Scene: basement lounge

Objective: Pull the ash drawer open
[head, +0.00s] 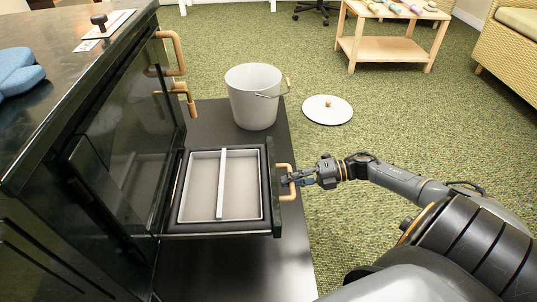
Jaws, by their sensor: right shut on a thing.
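The ash drawer (232,230) stands pulled out from the dark stove (35,160) on the left. It holds a pale grey tray with a light bar across its middle. The drawer's tan handle (281,168) is on its right-hand front face. My right gripper (290,179) is shut on this handle, with its arm reaching in from the right. The fingers hide part of the handle. My left gripper is not in view.
A grey bucket (254,100) stands on the dark floor plate (212,110) behind the drawer. A round white lid (327,110) lies on the green carpet. A blue mitt-like item (18,73) lies on the stove top. A low wooden table (385,47) stands farther back.

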